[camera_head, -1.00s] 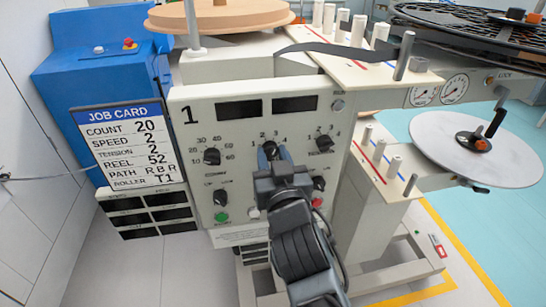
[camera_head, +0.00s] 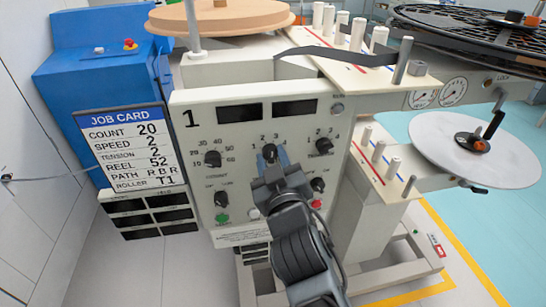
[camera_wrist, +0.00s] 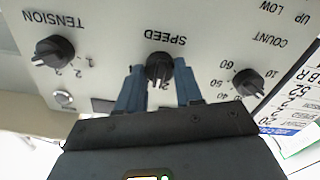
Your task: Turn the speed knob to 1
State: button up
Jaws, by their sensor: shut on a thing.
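The speed knob (camera_wrist: 159,66) is a round black knob under the word SPEED, upside down in the wrist view. In the head view the knob (camera_head: 269,152) sits in the upper middle of the white control panel (camera_head: 240,185), below two dark displays. My gripper (camera_wrist: 158,80) has its two blue fingers on either side of the knob and is shut on it. In the head view my gripper (camera_head: 269,158) covers the lower part of the knob. The white mark on the knob appears to face the 2, though the fingers and the small size make this hard to read.
The count knob (camera_head: 212,159) is to the left and the tension knob (camera_head: 324,146) to the right. More knobs and a green button (camera_head: 222,217) sit lower. A job card (camera_head: 127,148) at the left reads speed 2. Rollers (camera_head: 357,33) stand at the upper right.

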jog(key=n+p, duration=0.1)
jog(key=n, duration=0.2)
jog(key=shift+r+n, duration=0.1)
jog(key=shift+n, duration=0.3)
jog(key=n+p, duration=0.2)
jog(key=n, duration=0.1)
jog(key=shift+n, duration=0.3)
jog(key=n+p, duration=0.2)
jog(key=n, duration=0.4)
jog(key=shift+a, duration=0.1)
jog(key=shift+f+n, duration=0.2)
jog(key=shift+n, duration=0.1)
jog(key=o, duration=1)
jog(key=shift+o, duration=0.2)
jog(key=v, duration=0.8)
